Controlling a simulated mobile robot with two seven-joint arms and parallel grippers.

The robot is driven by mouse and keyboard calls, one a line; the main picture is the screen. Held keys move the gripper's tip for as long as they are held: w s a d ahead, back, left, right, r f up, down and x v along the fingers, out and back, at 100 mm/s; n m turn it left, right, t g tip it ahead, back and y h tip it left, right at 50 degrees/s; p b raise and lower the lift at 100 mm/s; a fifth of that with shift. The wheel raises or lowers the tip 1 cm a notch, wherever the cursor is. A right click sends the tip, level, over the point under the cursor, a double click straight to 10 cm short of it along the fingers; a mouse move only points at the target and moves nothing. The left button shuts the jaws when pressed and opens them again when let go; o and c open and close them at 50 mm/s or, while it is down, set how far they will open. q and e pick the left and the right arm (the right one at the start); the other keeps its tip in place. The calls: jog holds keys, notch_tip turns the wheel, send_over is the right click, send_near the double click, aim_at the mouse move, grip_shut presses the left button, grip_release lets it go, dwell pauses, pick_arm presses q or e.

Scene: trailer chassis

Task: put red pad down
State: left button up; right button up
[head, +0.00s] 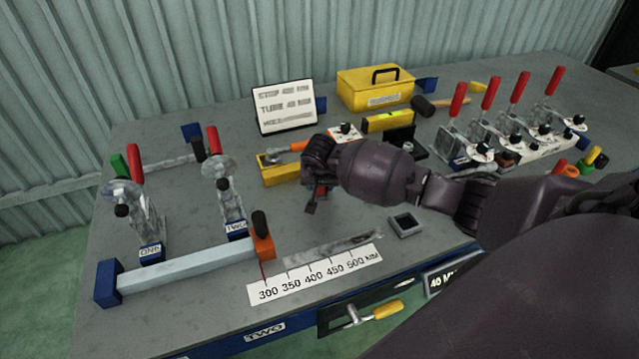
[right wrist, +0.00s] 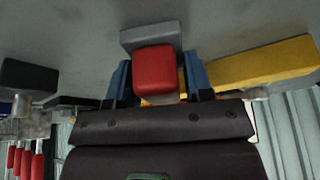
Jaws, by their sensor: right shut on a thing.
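The red pad (right wrist: 155,72) sits between the two blue fingers of my right gripper (right wrist: 157,88) in the right wrist view. A grey block (right wrist: 150,38) shows just behind the pad; I cannot tell whether the two touch. In the head view my right gripper (head: 316,198) is over the middle of the bench, beside a yellow block (head: 280,174). It mostly hides the pad there, with only a sliver of red showing. My left gripper is out of view.
A small dark square tray (head: 405,225) and a ruler plate (head: 316,274) lie near the front edge. Toggle clamps (head: 231,205) stand at left, with more (head: 485,125) at right. A yellow toolbox (head: 375,90) and a sign (head: 284,106) stand behind.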

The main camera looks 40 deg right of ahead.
jog(key=shift+f, duration=0.25)
jog(key=o, duration=1.1)
jog(key=shift+c, duration=0.2)
jog(key=shift+r, duration=0.1)
jog(key=shift+r, duration=0.45)
jog(key=p+v, duration=0.1)
jog(key=v, duration=1)
jog(key=shift+s+r, duration=0.15)
jog(key=shift+r, duration=0.05)
